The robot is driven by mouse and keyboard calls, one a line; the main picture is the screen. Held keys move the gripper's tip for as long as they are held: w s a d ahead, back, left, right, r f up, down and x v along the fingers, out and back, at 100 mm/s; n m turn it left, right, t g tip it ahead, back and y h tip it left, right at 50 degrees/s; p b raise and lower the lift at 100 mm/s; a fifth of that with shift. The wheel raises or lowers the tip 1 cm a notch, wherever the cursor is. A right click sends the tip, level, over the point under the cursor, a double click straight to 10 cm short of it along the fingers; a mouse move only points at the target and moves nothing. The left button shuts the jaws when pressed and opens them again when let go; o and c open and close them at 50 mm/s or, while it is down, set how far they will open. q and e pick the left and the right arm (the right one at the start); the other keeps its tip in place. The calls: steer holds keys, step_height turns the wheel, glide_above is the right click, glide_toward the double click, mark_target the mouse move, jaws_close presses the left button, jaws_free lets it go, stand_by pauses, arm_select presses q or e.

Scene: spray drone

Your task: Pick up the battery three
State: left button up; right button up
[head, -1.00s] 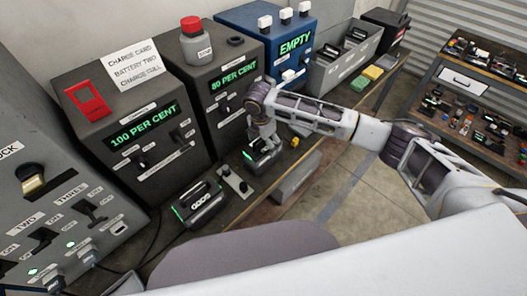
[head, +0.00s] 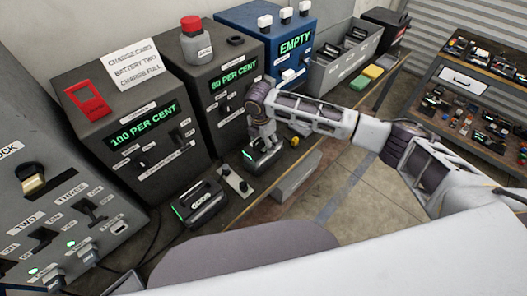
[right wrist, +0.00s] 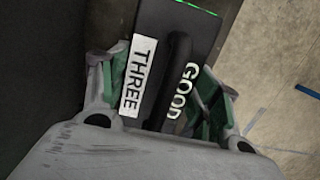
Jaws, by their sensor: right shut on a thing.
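Battery three is a dark block with a green light strip, a black handle and the labels THREE and GOOD in the right wrist view (right wrist: 146,75). In the head view the battery (head: 259,162) sits on the bench in front of the 80 PERCENT charger, partly hidden by my gripper. My right gripper (head: 264,143) is above it, pointing down, and shut on it; its green-padded fingers (right wrist: 160,95) lie on either side of the handle in the right wrist view. I cannot tell whether the battery is clear of the bench. My left gripper is not in view.
A second battery (head: 200,204) lies nearer on the bench, beside a small switch plate (head: 236,181). Chargers reading 100 PERCENT (head: 145,128) and 80 PERCENT (head: 236,80) stand behind. A blue EMPTY unit (head: 297,43) and a grey bin (head: 345,65) are farther along.

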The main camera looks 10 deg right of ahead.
jaws_close()
steer(key=shift+w+r, duration=0.1)
steer(key=shift+r, duration=0.05)
steer(key=shift+r, duration=0.15)
steer(key=shift+w+r, duration=0.1)
steer(key=shift+r, duration=0.35)
steer(key=shift+r+b, duration=0.35)
steer(key=shift+r, duration=4.1)
